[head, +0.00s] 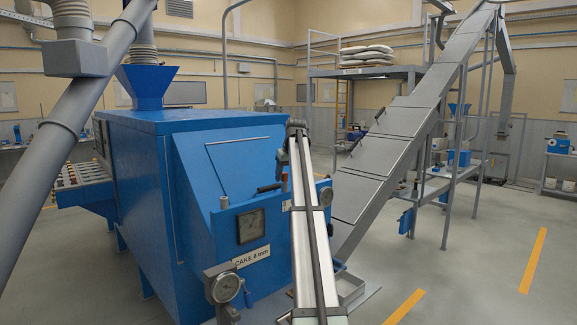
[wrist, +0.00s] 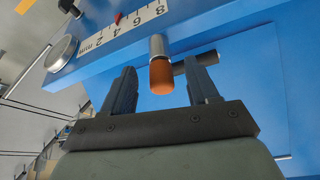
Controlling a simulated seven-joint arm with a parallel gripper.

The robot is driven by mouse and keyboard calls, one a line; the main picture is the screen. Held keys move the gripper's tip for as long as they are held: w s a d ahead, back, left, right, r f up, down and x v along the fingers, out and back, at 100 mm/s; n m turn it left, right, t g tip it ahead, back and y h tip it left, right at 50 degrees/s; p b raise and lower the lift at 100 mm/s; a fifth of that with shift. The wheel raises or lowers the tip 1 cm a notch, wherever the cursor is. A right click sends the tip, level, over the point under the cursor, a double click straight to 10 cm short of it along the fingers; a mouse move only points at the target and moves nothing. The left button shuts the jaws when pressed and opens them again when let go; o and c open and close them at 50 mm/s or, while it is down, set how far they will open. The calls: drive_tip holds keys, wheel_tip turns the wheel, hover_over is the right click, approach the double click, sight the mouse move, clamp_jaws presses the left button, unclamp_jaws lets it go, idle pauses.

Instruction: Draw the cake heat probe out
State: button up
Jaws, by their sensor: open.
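The likely heat probe shows in the wrist view as an upright-looking piece with a rounded orange-brown grip (wrist: 161,78) and a silver collar, at the edge of the blue press. My gripper (wrist: 158,88) is open in the wrist view, one finger on each side of the grip, with visible gaps. I cannot tell how deep the grip sits between the fingers.
The blue press (head: 135,180) bears a square dial (head: 251,226), a round gauge (head: 223,289) and a black-handled lever (head: 268,188). A millimetre scale (wrist: 125,25) and a dark grey bar (wrist: 197,62) lie close to the grip. A sloping grey conveyor (head: 395,135) stands to the right.

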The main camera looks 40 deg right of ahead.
sight(285, 181)
drive_tip(key=shift+x, duration=2)
clamp_jaws()
